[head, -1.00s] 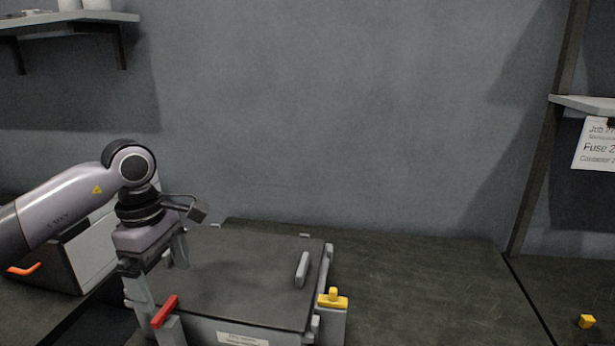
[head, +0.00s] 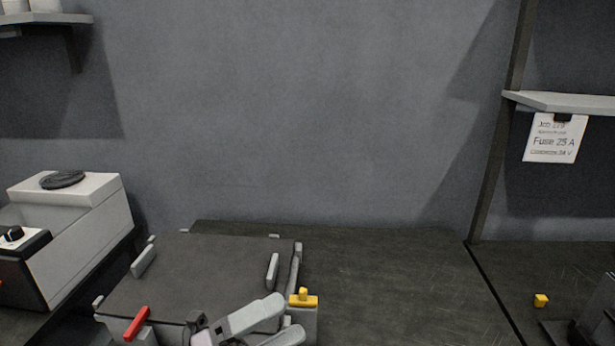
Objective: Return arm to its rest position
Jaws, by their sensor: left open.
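My left gripper (head: 284,320) shows at the bottom edge of the head view, in front of the near right part of a dark-topped box. Its two pale fingers are apart and point to the right, with nothing seen between them. The rest of my left arm is below the picture. The box (head: 200,270) has a flat dark lid with grey handles, a red lever (head: 137,323) at its front left and a yellow knob (head: 303,299) at its right. I cannot tell whether the gripper touches the box.
A white and grey device (head: 85,235) stands at the left. The bench (head: 390,280) right of the box is bare. A small yellow block (head: 541,300) lies at the far right. A shelf (head: 560,101) with a hanging paper sign (head: 555,138) is above it.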

